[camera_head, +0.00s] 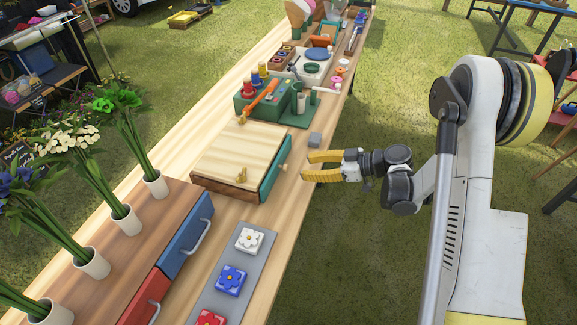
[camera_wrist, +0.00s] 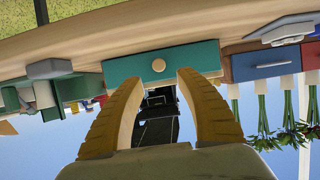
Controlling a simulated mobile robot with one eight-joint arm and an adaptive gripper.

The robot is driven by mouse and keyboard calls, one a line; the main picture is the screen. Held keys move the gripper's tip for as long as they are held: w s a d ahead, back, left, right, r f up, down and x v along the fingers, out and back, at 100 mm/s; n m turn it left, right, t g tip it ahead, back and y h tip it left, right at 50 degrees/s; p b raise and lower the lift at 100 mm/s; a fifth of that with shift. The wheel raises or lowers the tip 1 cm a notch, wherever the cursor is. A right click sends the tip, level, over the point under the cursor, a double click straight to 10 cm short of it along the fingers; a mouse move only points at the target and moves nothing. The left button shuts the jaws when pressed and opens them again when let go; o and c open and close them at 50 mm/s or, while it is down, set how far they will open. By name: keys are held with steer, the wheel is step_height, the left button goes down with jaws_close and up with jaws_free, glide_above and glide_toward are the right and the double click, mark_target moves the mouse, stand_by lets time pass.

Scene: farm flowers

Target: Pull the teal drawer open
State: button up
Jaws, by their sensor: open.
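The teal drawer (camera_head: 273,175) is in the right side of a wooden box with a pale lid (camera_head: 238,153) and looks shut. In the wrist view, its teal front (camera_wrist: 198,57) spans the middle, with a round pale knob (camera_wrist: 158,65) between my fingertips in the picture. My gripper (camera_head: 306,166) has yellow fingers, is open and empty, and points at the drawer front from the right. In the head view, a small gap shows between the fingertips and the knob. The wrist view (camera_wrist: 159,78) appears upside down.
A grey block (camera_head: 315,140) lies on the table near my gripper. A green workstation (camera_head: 272,104) stands behind the box. Blue and red drawers (camera_head: 186,238) and a grey tray of flower tiles (camera_head: 258,238) are in front. Grass lies open right of the table.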

mark_target(287, 167)
steer(key=b+x, duration=0.2)
steer(key=x, duration=0.5)
steer(key=shift+w+a+f, duration=0.15)
steer(key=shift+a+f, duration=0.1)
steer(key=shift+a, duration=0.05)
jaws_close()
